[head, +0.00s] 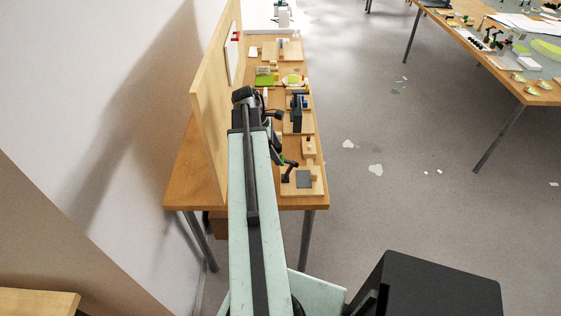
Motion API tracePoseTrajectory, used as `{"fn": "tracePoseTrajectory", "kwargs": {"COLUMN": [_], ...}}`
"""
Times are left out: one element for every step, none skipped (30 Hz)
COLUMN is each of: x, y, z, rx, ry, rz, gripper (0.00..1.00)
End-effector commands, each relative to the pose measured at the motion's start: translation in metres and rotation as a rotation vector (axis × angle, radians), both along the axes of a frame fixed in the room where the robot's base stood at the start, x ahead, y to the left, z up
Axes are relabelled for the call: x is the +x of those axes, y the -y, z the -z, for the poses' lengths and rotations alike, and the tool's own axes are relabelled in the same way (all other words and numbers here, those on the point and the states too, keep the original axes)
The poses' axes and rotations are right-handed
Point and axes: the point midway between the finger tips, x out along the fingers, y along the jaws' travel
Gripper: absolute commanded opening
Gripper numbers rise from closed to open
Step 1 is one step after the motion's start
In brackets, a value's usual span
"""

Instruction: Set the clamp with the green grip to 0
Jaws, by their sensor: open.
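A small green patch (280,159) shows at the right edge of my arm, near the front of the workbench; it may be the green grip of the clamp. Beside it, a black lever-like part (291,167) stands over a wooden base with a grey plate (303,179). The clamp's scale and setting are too small to read, and my arm hides part of that area. My gripper (278,114) is at the dark far end of my arm, above the workbench, and is open. Its fingers are hard to make out, and I see nothing held in it.
The narrow wooden workbench (190,185) has an upright wooden panel (213,110) along its left side. Several wooden fixtures line its right side, including one with a tall dark block (296,115). A larger table (540,92) stands far right. The grey floor between is open, with small pale scraps.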

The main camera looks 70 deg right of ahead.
Motion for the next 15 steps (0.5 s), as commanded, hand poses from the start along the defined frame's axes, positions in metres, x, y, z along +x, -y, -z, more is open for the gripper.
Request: {"fn": "tracePoseTrajectory", "kwargs": {"x": [-0.004, -0.005, -0.008, -0.009, -0.011, -0.012, -0.013, -0.013, -0.013, -0.013, -0.013, -0.013, -0.013, -0.013, -0.013], "y": [0.001, 0.002, 0.003, 0.004, 0.004, 0.005, 0.005, 0.005, 0.005, 0.005, 0.005, 0.005, 0.005, 0.005, 0.005], "z": [0.019, 0.023, 0.029, 0.032, 0.034, 0.035, 0.036, 0.035, 0.035, 0.034, 0.033, 0.033, 0.033, 0.033, 0.033], "rx": [0.000, -0.001, 0.000, 0.001, 0.001, 0.001, 0.000, 0.000, 0.000, 0.000, 0.000, 0.000, 0.000, 0.000, 0.000], "ry": [0.000, 0.000, 0.000, 0.000, 0.000, 0.000, 0.000, 0.000, 0.000, 0.000, 0.000, 0.000, 0.000, 0.000, 0.000], "rz": [0.001, 0.002, 0.001, 0.001, 0.001, 0.001, 0.001, 0.001, 0.001, 0.001, 0.001, 0.001, 0.001, 0.001, 0.001], "gripper": [0.69, 0.69, 0.69, 0.69, 0.69, 0.69, 0.69, 0.69, 0.69, 0.69, 0.69, 0.69, 0.69, 0.69, 0.58]}}
